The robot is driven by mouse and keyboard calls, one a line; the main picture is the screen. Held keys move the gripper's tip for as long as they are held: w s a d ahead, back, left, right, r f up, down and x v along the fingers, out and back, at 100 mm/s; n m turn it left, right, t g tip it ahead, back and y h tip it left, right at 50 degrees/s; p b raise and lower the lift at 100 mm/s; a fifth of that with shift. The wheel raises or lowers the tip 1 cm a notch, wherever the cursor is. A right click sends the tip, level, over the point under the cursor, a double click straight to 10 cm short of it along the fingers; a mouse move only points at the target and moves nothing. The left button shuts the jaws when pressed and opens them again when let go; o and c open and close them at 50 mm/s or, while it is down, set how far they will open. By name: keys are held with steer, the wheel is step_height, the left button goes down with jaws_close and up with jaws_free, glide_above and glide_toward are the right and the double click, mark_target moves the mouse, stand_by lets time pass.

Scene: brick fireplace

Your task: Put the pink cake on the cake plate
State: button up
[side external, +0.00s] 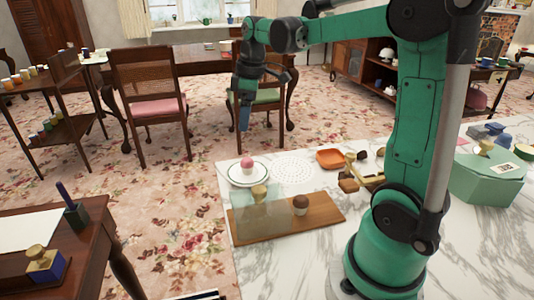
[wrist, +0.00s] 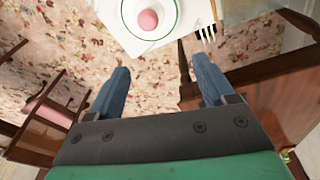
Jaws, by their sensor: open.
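The pink cake (side external: 247,162) is a small cupcake with a pink top. It sits on a white plate with a green rim (side external: 235,179), near the back left corner of the marble table. My gripper (side external: 245,125) is raised, above and behind the plate and apart from the cake. In the wrist view my gripper (wrist: 161,68) has its two blue fingers wide apart, with nothing between them.
A wooden board (side external: 320,212) holds a brown-topped cake (side external: 300,204) and a clear cover with a gold knob (side external: 258,194). A white lacy mat (side external: 293,168) and an orange dish (side external: 331,158) lie right of the plate. A teal box (side external: 487,178) stands far right.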

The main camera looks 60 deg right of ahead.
steer(key=s+a+f+m+t, duration=0.1)
steer(key=s+a+m+t, duration=0.1)
steer(key=a, duration=0.5)
steer(key=s+a+f+m+t, duration=0.2)
steer(key=s+a+m+t, duration=0.1)
steer(key=a, duration=0.4)
steer(key=shift+s+a+m, duration=0.15)
steer(key=shift+s+m, duration=0.15)
steer(key=shift+s, duration=0.45)
